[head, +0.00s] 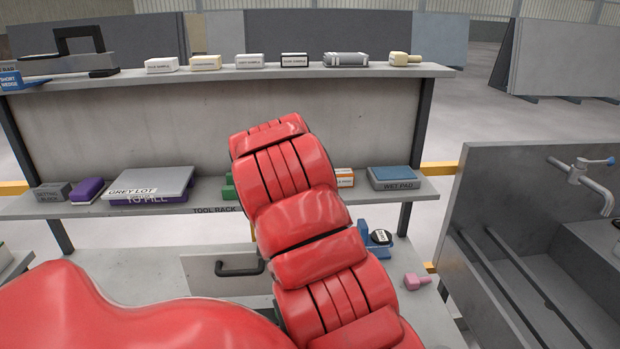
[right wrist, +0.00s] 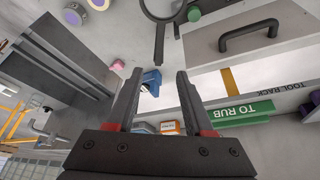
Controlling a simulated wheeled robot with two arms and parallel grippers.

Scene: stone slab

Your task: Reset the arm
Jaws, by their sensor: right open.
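My right gripper (right wrist: 159,73) shows in the right wrist view, with its two dark fingers apart and nothing held between them. A blue object (right wrist: 152,80) appears beyond the gap between the fingers, apart from them. In the head view a red segmented arm of mine rises through the middle in front of the rack, and its gripper is hidden. A large red part of my body fills the lower left. My left gripper is in neither view.
A rack has a top shelf (head: 225,76) with several small boxes and a lower shelf (head: 222,200) with a wet pad (head: 394,177) and a grey slab (head: 150,182). A drawer handle (head: 240,268) sits below. A stone sink (head: 500,160) with a tap (head: 592,182) stands at right.

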